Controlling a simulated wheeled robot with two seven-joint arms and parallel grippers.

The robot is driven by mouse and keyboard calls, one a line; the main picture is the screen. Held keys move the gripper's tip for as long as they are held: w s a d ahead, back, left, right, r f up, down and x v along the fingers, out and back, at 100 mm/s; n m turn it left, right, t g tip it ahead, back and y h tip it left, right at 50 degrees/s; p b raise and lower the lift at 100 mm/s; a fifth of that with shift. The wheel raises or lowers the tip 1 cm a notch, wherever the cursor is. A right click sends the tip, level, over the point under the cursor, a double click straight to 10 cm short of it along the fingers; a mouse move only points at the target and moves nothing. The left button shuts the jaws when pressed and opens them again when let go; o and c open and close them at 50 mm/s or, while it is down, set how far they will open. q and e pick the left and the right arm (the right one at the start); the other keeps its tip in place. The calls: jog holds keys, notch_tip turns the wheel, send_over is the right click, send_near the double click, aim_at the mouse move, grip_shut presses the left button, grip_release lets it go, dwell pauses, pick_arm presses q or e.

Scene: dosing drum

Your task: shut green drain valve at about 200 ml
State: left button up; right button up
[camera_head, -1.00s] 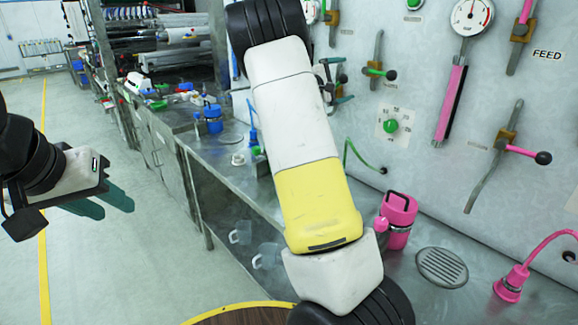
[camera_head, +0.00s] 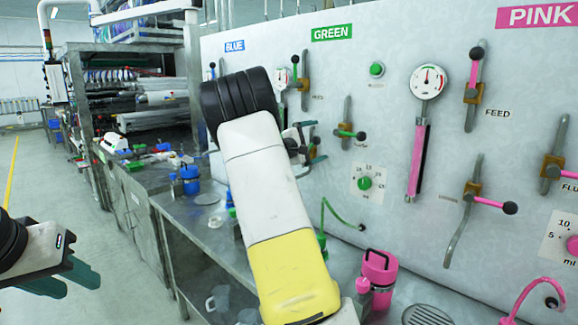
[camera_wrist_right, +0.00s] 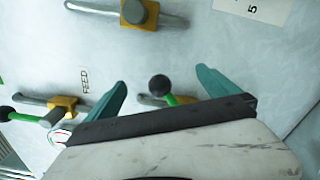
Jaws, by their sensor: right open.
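In the head view, the GREEN label (camera_head: 332,32) heads the green section of the wall panel. My right gripper (camera_head: 303,137) is up at that section, mostly hidden behind its own arm. In the right wrist view, my right gripper (camera_wrist_right: 162,88) is open. Its teal fingers stand on either side of a black knob (camera_wrist_right: 160,85) on a short green lever, apart from it. This is the valve below the green feed valve (camera_wrist_right: 62,105), and it looks like the green drain valve (camera_wrist_right: 148,100). Its lower part is hidden by my gripper. My left gripper (camera_head: 72,280) is open and empty at far left.
Another green-levered valve (camera_head: 347,128) and the green dial (camera_head: 365,183) are right of my right gripper. The green gauge (camera_head: 281,78) is too small to read. A pink canister (camera_head: 378,272) and blue canister (camera_head: 190,180) stand on the bench (camera_head: 200,232).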

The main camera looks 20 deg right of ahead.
jog(key=shift+f, duration=0.15)
jog(key=shift+s+d+f, duration=0.15)
jog(key=shift+s+f, duration=0.3)
jog(key=shift+f, duration=0.8)
jog(key=shift+s+d+f, duration=0.2)
jog(key=shift+s+f, duration=0.25)
jog(key=shift+f, duration=0.85)
jog(key=shift+s+d+f, duration=0.15)
jog(key=shift+s+f, duration=0.3)
jog(key=shift+f, duration=0.8)
jog(key=shift+f, duration=0.6)
jog(key=shift+s+d+f, duration=0.1)
jog(key=shift+s+f, duration=0.05)
jog(key=shift+f, duration=0.55)
